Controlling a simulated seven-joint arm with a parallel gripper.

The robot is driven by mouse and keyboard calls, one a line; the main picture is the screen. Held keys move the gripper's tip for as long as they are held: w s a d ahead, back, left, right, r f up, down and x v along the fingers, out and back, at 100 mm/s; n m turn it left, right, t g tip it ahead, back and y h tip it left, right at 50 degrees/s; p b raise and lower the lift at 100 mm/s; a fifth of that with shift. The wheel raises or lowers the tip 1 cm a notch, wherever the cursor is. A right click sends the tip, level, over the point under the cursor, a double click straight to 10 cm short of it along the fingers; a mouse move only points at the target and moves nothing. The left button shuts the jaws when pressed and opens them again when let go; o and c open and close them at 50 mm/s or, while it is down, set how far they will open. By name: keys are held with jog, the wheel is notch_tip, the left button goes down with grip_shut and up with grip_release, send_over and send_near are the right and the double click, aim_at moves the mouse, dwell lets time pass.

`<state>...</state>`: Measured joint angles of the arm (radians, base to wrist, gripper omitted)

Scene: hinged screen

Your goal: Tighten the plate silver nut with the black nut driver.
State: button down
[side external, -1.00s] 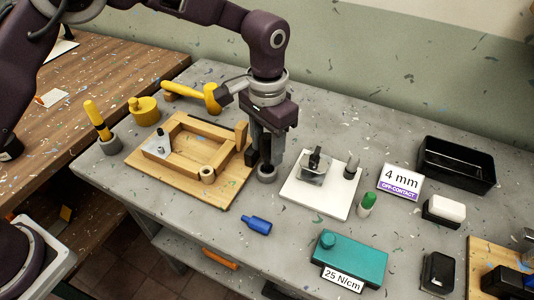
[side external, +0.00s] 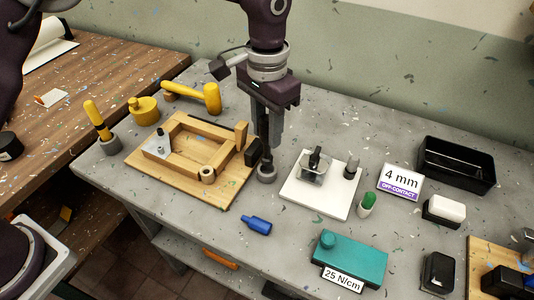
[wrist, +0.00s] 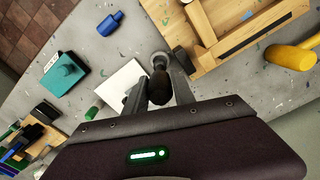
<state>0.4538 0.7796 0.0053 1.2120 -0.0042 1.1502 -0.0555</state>
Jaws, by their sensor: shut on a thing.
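My gripper (side external: 268,145) is above the small grey round holder (side external: 267,175) at the right of the wooden frame. It is shut on the black nut driver (wrist: 160,86), whose dark handle shows between the fingers in the wrist view. The driver's lower part (side external: 267,160) is over or still in the holder; I cannot tell which. A silver plate (side external: 157,148) lies on the frame's left corner with a small dark upright piece on it. The silver nut itself is too small to make out.
The wooden frame (side external: 189,123) sits on its board left of my gripper. A white board (side external: 337,200) with a clamp-like fixture is close on the right. A yellow mallet (side external: 207,97) lies behind. A blue bottle (side external: 256,225) and teal box (side external: 350,258) lie in front.

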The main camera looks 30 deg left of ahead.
notch_tip(320, 180, up, 11)
jog(key=shift+r, duration=0.2)
jog(key=s+a+n, duration=0.2)
jog(key=s+a, duration=0.2)
jog(key=a, duration=0.8)
jog(key=s+a+n, duration=0.3)
jog(key=s+a, duration=0.1)
jog(key=a, duration=0.8)
jog(key=f, duration=0.5)
jog(key=shift+w+d, duration=0.15)
jog(key=shift+w, duration=0.05)
jog(key=shift+f, duration=2.2)
jog(key=shift+f, duration=0.2)
